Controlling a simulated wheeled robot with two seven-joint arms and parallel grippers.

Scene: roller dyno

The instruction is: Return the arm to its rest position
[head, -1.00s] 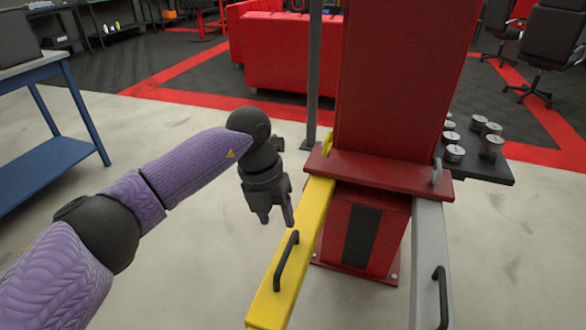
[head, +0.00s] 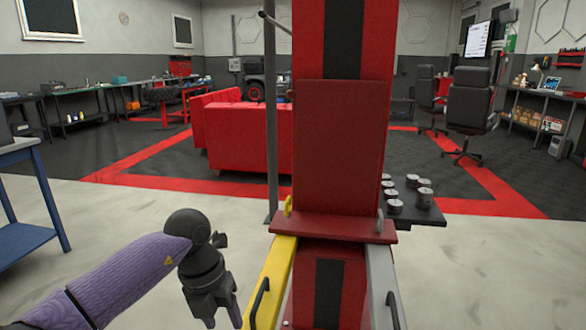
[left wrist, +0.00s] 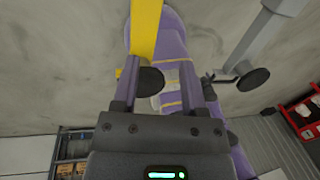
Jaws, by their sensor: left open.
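My left gripper (head: 222,315) hangs at the lower left of the head view, fingers pointing down and spread apart. It is empty. It is just left of the yellow beam (head: 274,268) of the red lift; a small gap shows between them in the picture. The left wrist view shows the two open fingers (left wrist: 160,75), with the yellow beam (left wrist: 145,28) and its round black pad (left wrist: 150,79) beyond them. A purple arm link of mine shows behind. My right gripper is not in view.
The red lift column (head: 340,150) stands in the centre, with a grey beam (head: 383,285) on its right. A blue-legged table (head: 30,195) is at the left. A dark shelf (head: 425,212) holds several metal cylinders. Pale floor between table and lift is clear.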

